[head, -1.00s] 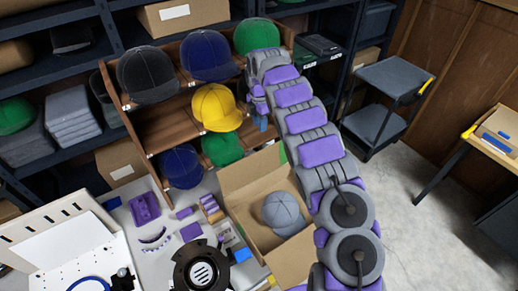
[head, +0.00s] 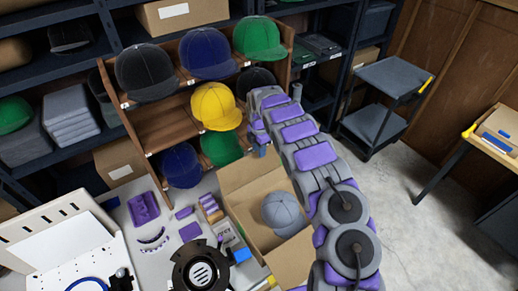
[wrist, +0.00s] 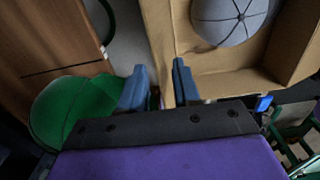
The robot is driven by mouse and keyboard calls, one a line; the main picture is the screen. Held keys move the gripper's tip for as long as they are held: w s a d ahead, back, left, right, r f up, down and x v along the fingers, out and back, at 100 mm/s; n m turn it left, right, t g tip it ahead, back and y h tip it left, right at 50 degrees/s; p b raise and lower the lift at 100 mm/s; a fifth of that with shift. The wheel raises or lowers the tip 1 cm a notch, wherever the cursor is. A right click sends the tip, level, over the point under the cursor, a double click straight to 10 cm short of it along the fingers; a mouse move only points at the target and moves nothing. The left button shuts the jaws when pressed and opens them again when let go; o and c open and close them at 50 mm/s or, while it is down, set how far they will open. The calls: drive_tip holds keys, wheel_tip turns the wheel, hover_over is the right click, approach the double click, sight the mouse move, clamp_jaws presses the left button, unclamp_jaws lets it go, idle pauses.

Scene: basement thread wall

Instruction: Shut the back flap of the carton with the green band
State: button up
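The open carton (head: 262,235) stands on the table with a grey cap (head: 283,213) inside; the cap also shows in the wrist view (wrist: 232,18). Its back flap (head: 250,172) stands raised, and the front flap (head: 296,262) is folded outward. No green band is clearly visible on the carton now; my arm covers its right side. My gripper (head: 260,151) is at the top of the back flap. In the wrist view, the blue fingers (wrist: 157,88) are apart, with the flap's edge (wrist: 160,45) between them. I cannot tell whether they touch it.
A wooden rack behind holds several caps, including a yellow cap (head: 216,106) and a green cap (head: 220,148) close beside my gripper. Purple parts and a black round device (head: 201,267) lie left of the carton. A grey cart (head: 382,95) stands right, with clear floor before it.

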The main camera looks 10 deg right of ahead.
drive_tip(key=shift+c, duration=0.5)
clamp_jaws()
idle(0.9)
